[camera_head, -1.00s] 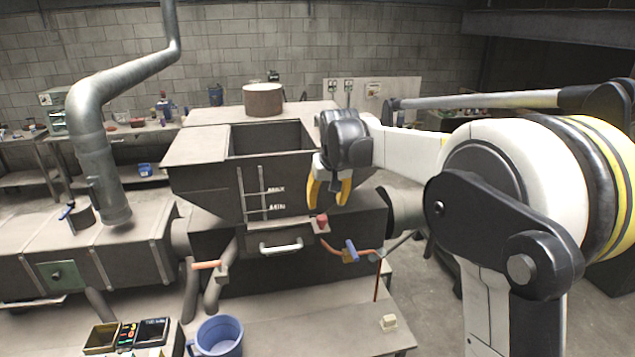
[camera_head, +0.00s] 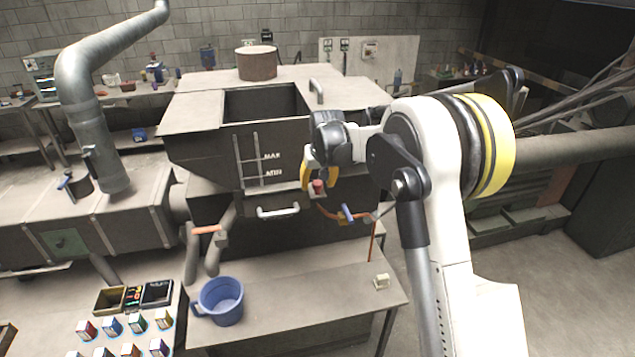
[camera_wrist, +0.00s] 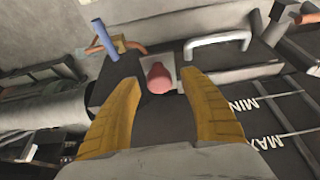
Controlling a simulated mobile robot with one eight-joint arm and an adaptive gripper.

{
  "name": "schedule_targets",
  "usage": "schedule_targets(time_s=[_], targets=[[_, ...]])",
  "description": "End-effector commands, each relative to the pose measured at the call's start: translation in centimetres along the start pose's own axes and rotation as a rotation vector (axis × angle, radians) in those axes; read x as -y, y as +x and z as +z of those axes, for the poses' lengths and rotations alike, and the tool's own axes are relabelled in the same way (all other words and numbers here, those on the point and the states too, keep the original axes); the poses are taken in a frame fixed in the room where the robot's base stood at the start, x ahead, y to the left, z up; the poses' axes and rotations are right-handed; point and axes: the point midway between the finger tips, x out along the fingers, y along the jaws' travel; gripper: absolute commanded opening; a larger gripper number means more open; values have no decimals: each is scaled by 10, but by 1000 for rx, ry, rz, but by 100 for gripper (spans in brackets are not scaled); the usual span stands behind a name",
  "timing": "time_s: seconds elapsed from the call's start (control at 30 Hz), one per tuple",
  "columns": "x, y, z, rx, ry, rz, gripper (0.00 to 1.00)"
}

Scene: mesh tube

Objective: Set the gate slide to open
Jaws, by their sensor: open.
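The hopper (camera_head: 207,152) stands in the middle of the head view, with a grey front panel below its MAX and MIN marks. That panel carries a pale bar handle (camera_head: 278,212). A red knob (camera_head: 318,187) sits on a small plate at the panel's right end. I cannot tell which of these belongs to the gate slide. My gripper (camera_head: 320,178) is open at the knob. In the wrist view the red knob (camera_wrist: 159,78) shows between the yellow fingertips, with a gap on both sides, and the pale handle (camera_wrist: 217,44) lies beyond the right finger.
A blue-handled valve (camera_head: 347,213) on a copper pipe is close to the right of the knob. An orange-handled pipe (camera_head: 206,230) is at left.

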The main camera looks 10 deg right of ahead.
Motion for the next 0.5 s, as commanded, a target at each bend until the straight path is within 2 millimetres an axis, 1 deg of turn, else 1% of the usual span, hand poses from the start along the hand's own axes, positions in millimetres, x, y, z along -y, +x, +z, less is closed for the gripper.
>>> schedule_targets(time_s=[0.13, 0.17, 0.2, 0.27, 0.3, 0.33, 0.5], targets=[[0, 0, 0, 0, 0, 0, 52], [0, 0, 0, 0, 0, 0, 50], [0, 0, 0, 0, 0, 0, 38], [0, 0, 0, 0, 0, 0, 20], [0, 0, 0, 0, 0, 0, 7], [0, 0, 0, 0, 0, 0, 0], [0, 0, 0, 0, 0, 0, 0]])
